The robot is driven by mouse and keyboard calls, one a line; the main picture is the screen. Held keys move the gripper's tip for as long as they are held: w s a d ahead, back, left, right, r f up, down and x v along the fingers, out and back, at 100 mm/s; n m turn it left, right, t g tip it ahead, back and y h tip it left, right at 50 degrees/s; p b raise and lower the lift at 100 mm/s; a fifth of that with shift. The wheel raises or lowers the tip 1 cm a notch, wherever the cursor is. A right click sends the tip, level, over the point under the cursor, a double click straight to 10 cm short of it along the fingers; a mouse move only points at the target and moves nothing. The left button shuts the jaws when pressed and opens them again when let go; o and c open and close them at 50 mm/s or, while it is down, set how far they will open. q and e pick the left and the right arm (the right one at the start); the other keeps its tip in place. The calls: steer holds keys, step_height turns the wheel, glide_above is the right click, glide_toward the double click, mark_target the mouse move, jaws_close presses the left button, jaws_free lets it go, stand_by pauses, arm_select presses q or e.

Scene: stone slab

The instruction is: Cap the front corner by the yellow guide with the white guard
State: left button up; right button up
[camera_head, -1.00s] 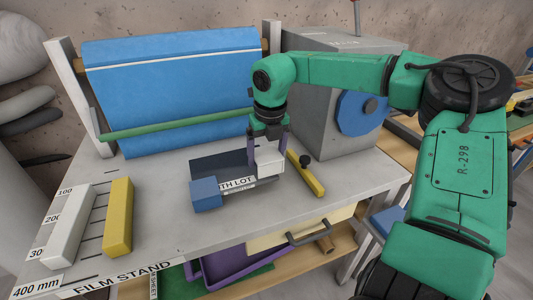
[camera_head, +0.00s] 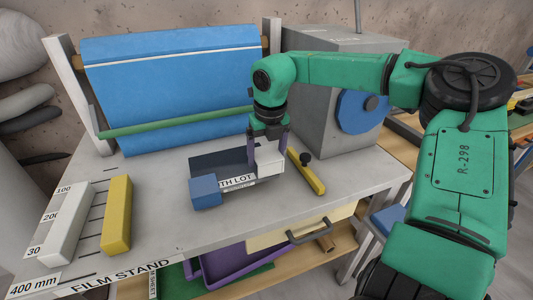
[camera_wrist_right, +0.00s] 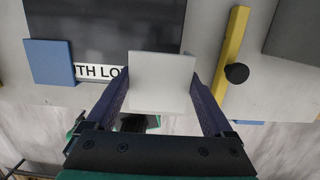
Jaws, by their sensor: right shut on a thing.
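The dark slab (camera_head: 222,162) lies on the grey stand top, with a white "TH LOT" label (camera_head: 238,183) along its front edge. A blue guard (camera_head: 205,192) sits on its front left corner. The white guard (camera_head: 269,160) is at the slab's front right corner, near the yellow guide (camera_head: 307,174). My right gripper (camera_head: 267,146) is shut on the white guard from above. In the right wrist view the white guard (camera_wrist_right: 162,84) sits between both fingers and covers the slab corner; whether it is fully seated I cannot tell. My left gripper is not in view.
A black knob (camera_head: 305,158) stands on the yellow guide, just right of the gripper. A blue film roll (camera_head: 175,85) and green bar are behind. A grey machine with a blue disc (camera_head: 362,112) stands at back right. Yellow and white blocks (camera_head: 117,215) lie at left.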

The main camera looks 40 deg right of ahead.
steer(key=shift+f+b, duration=0.9)
steer(key=shift+f, duration=0.35)
steer(key=o, duration=1.1)
steer(key=r, duration=0.4)
steer(key=s+r, duration=0.1)
steer(key=r, duration=0.4)
steer(key=s+r, duration=0.1)
steer(key=r, duration=0.4)
steer(key=shift+a+r, duration=0.25)
steer(key=shift+a, duration=0.15)
